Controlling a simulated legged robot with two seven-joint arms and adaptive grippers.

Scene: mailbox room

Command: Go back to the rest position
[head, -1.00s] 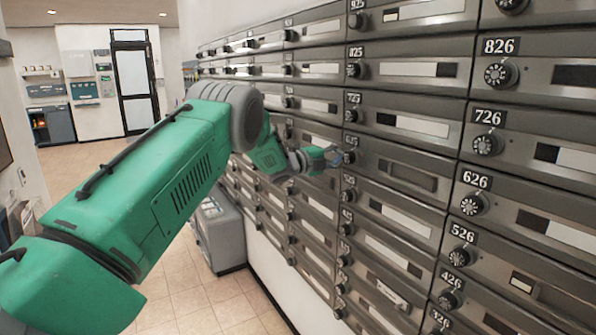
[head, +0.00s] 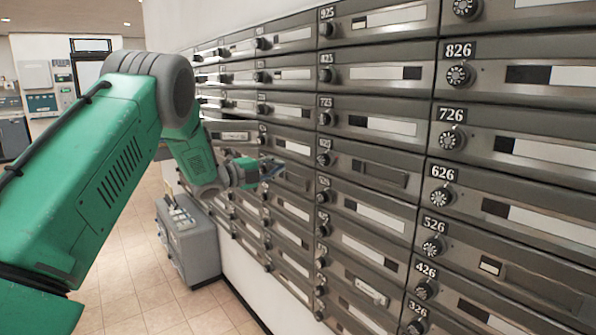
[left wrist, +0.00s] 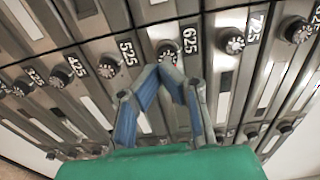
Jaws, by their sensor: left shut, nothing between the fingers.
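My left gripper (head: 275,170) is at the end of the green arm that comes in from the left in the head view. It is in front of the mailbox wall (head: 390,104), near its middle columns. In the left wrist view the two blue-padded fingers (left wrist: 166,68) are drawn together at their tips with nothing between them. They point toward the dial of box 625 (left wrist: 167,50); I cannot tell how far they are from it. My right gripper is not in view.
Mailbox doors with protruding dials (head: 458,75) fill the right side. A grey cabinet (head: 188,244) stands on the floor below the arm, against the wall. Tiled floor (head: 131,265) is clear to the left. A door (head: 88,67) and wall equipment (head: 40,103) are at the back.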

